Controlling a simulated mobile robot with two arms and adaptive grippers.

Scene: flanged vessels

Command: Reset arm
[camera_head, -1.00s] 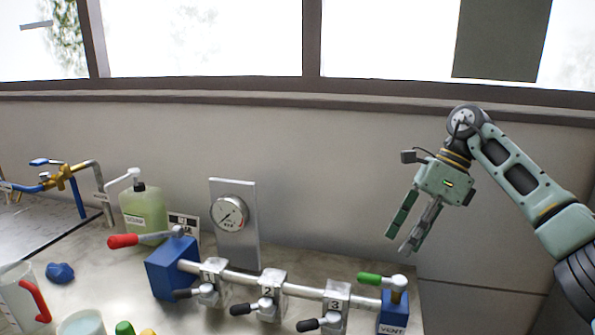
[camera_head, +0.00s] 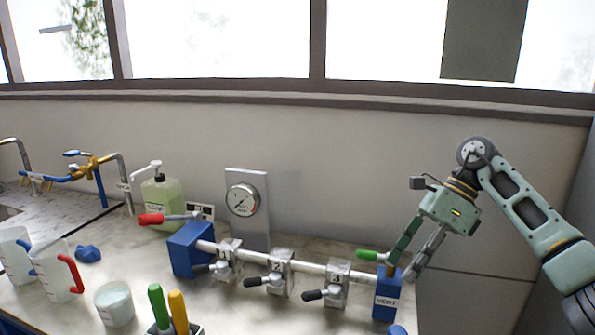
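My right gripper (camera_head: 400,268) comes in from the right and points down at the top of the blue block marked VENT (camera_head: 387,303). Its two fingers are apart, with nothing seen between them except perhaps the valve top behind. The fingertips overlap the valve top in the picture; I cannot tell whether they touch it. The green lever (camera_head: 367,255) of that valve points left, just left of the fingers. My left gripper is not in view.
A pipe with valves 1, 2 and 3 (camera_head: 337,283) runs to a blue block with a red lever (camera_head: 151,219). A gauge (camera_head: 242,200), a green bottle (camera_head: 166,203), jugs (camera_head: 60,268), a tub (camera_head: 115,303) and a holder with coloured handles (camera_head: 178,310) stand left. Wall behind.

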